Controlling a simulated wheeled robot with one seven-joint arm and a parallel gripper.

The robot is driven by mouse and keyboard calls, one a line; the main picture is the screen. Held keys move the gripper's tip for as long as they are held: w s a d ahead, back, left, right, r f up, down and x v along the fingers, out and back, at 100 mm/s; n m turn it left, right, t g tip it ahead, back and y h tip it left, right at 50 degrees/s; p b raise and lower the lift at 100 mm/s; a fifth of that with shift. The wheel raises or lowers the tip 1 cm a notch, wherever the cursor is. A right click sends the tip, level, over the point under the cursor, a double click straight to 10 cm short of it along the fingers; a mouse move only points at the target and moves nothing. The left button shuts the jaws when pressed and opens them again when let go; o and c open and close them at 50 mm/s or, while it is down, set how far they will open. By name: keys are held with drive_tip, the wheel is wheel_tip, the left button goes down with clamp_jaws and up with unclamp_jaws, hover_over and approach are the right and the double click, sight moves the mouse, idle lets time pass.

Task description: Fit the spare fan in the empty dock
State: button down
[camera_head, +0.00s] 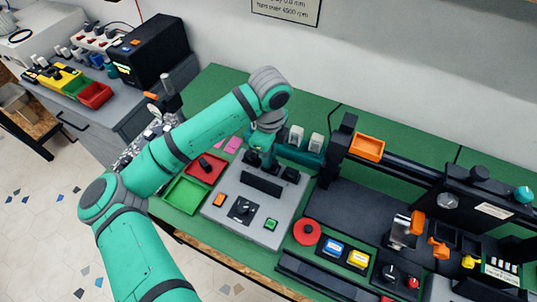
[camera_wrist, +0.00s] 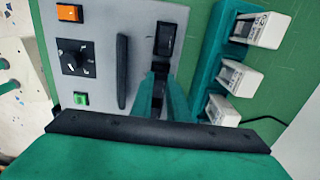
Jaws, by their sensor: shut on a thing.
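My gripper (camera_wrist: 161,82) points down over the back of a grey machine (camera_head: 222,215), with its two teal fingers close together. It is shut on a small dark thing (camera_wrist: 160,67), mostly hidden between the fingers; I cannot tell for sure that it is the spare fan. One black socket-like block (camera_wrist: 166,38) on the machine lies just beyond the fingertips. Another black block (camera_head: 290,175) stands to the right of the gripper in the head view. I cannot tell which is the empty dock, nor whether the held thing touches the machine.
A black bar (camera_wrist: 122,70), a knob (camera_wrist: 75,57), an orange button (camera_wrist: 70,13) and a green button (camera_wrist: 81,98) are on the machine. A teal rack (camera_wrist: 207,50) with white labelled modules (camera_wrist: 238,78) stands close by. Red (camera_head: 205,168) and green (camera_head: 185,194) trays lie left.

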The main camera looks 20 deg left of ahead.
drive_tip(key=shift+s+f, duration=0.1)
drive_tip(key=shift+f, duration=0.3)
drive_tip(key=c, duration=1.6)
unclamp_jaws()
drive_tip(key=shift+c, duration=0.2)
drive_tip(key=shift+r, duration=0.6)
wheel_tip(320, 180, up, 10)
drive_tip(key=shift+f, duration=0.2)
